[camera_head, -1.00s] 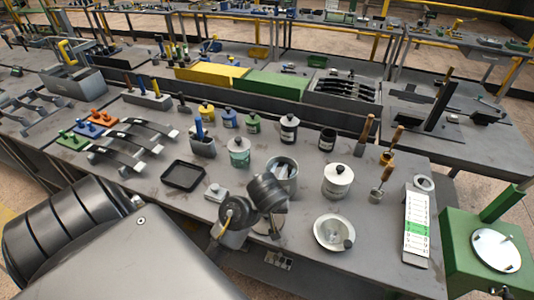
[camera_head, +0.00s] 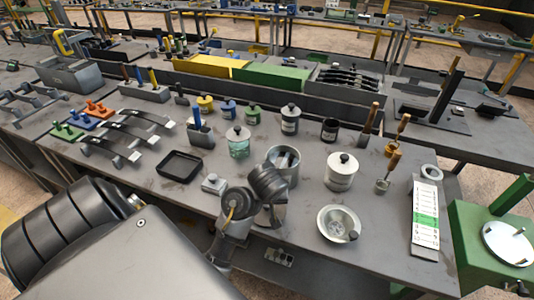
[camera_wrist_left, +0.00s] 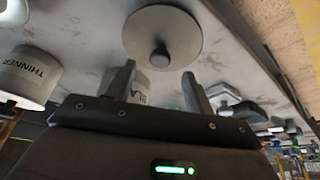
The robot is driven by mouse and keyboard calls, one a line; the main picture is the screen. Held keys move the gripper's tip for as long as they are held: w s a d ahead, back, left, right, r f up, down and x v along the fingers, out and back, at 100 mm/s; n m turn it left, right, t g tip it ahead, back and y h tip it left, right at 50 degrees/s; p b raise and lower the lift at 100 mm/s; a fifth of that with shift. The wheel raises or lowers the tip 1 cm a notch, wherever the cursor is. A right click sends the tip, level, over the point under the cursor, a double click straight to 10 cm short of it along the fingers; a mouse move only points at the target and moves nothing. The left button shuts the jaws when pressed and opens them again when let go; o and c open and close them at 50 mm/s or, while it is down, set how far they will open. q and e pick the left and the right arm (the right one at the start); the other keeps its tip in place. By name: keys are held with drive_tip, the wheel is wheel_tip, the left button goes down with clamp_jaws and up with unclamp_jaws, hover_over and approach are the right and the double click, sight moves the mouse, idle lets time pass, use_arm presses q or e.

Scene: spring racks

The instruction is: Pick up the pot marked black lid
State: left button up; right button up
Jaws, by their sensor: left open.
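In the left wrist view, a pale pot (camera_wrist_left: 140,84) with partly covered lettering that reads "BLA" shows between my left gripper's fingers. My left gripper (camera_wrist_left: 156,73) is open, its fingers apart and holding nothing; the gripper body hides the pot's lower part in the picture. A grey disc with a dark knob (camera_wrist_left: 162,30) shows just above the fingertips. My left wrist hides the left fingertips there. My right gripper is not in view.
A pale pot marked "THINNER" (camera_wrist_left: 25,76) is left of the fingers. A bowl (camera_head: 325,228) is near the front edge.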

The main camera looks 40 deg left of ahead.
sight(267, 206)
use_arm(q)
drive_tip(key=shift+p+x, duration=0.3)
drive_tip(key=shift+x, duration=2)
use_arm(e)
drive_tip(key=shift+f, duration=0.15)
use_arm(q)
drive_tip(key=c, duration=1.1)
drive_tip(key=shift+r, duration=0.1)
